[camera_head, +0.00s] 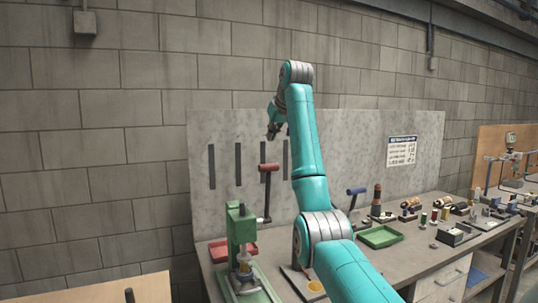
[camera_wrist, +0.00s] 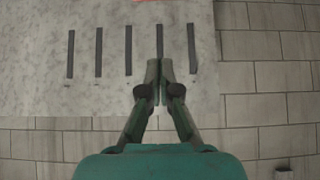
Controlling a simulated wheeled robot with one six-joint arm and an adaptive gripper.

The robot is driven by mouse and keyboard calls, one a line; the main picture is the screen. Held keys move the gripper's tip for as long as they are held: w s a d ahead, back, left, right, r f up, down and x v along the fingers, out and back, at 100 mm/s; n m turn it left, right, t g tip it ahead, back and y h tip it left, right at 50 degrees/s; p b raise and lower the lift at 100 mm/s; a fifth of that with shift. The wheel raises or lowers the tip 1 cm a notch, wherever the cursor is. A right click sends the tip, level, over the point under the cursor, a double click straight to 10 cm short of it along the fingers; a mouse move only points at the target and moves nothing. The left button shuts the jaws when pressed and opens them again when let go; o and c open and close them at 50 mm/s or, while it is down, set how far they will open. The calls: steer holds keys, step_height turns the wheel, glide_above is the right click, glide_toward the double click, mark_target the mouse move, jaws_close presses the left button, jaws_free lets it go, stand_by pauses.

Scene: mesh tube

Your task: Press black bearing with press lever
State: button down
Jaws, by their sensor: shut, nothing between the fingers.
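A green press (camera_head: 241,232) stands at the front left of the workbench, with a lever (camera_head: 267,190) that rises to a red handle (camera_head: 269,167). A light metal and yellowish part (camera_head: 244,262) sits under its ram; I cannot make out a black bearing there. My gripper (camera_head: 273,131) is shut and empty, raised in front of the grey back board, above and apart from the red handle. In the wrist view my gripper's fingertips (camera_wrist: 160,68) meet in front of the slotted board. A second lever with a blue handle (camera_head: 357,190) shows right of my arm, which hides part of it.
A red tray (camera_head: 219,251) lies behind the green press and a green tray (camera_head: 380,237) lies to the right. Several small parts stand along the bench's right side. The back board (camera_head: 345,130) and brick wall (camera_wrist: 265,65) bound the space behind.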

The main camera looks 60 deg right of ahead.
steer(key=shift+w+d+f, duration=0.25)
steer(key=shift+w+f, duration=0.2)
steer(key=shift+f, duration=1)
steer(key=shift+w+d+f, duration=0.25)
steer(key=shift+w+f, duration=0.2)
steer(key=shift+f, duration=1.05)
steer(key=shift+w+d+f, duration=0.25)
steer(key=shift+w+f, duration=0.2)
steer(key=shift+f, duration=1)
